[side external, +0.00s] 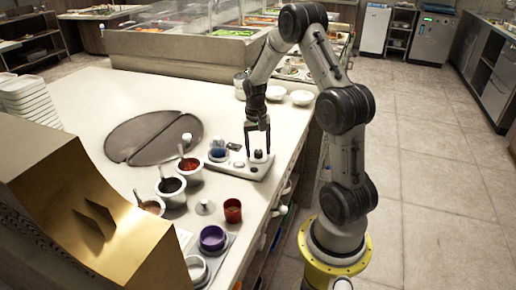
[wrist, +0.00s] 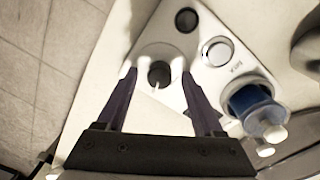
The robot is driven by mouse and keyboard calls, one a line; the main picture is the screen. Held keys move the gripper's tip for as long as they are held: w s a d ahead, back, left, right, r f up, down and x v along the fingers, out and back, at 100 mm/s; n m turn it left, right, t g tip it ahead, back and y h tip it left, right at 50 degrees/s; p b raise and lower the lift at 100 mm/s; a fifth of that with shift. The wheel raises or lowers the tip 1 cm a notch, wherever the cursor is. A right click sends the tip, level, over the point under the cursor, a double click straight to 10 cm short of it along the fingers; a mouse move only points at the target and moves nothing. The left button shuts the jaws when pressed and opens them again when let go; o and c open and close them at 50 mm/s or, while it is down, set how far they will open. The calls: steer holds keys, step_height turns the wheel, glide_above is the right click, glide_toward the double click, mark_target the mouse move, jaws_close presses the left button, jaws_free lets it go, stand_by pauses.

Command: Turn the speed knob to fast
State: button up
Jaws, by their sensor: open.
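The knob (wrist: 159,75) is small, dark and round with a pale pointer mark, set on a white control panel (wrist: 187,52). In the side view the panel (side external: 239,168) lies near the counter's right edge, with the knob (side external: 257,154) at its right end. My gripper (side external: 257,150) points down over that end. In the wrist view my gripper (wrist: 159,76) is open, its two dark fingers on either side of the knob with a gap to each. I cannot tell whether the fingertips reach down to knob height. Speed markings are not readable.
The panel also carries a black round part (wrist: 186,20), a pale ringed button (wrist: 215,52) and a blue cup (wrist: 257,108). Sauce bowls (side external: 190,171), a red cup (side external: 232,210) and a purple cup (side external: 213,238) stand nearby. A dark split disc (side external: 150,133) lies left.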

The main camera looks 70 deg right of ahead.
mark_target(256, 152)
step_height(256, 152, up, 14)
steer(key=shift+w+a, duration=0.15)
steer(key=shift+w, duration=0.1)
stand_by(0.3)
steer(key=shift+f, duration=0.1)
steer(key=a+r+n+t+h, duration=0.1)
steer(key=a+r+n+t, duration=0.1)
steer(key=a+r, duration=0.4)
steer(key=a+r+n+t, duration=0.1)
steer(key=a+r+n, duration=0.1)
steer(key=a+r, duration=0.5)
steer(key=s+a+f+n+t, duration=0.15)
steer(key=s+a+n, duration=0.25)
steer(key=s+a, duration=0.5)
steer(key=s+a+f+n+t+y, duration=0.1)
steer(key=s+a+f+n, duration=0.3)
steer(key=s, duration=0.1)
steer(key=shift+a+f, duration=0.25)
steer(key=shift+f, duration=0.05)
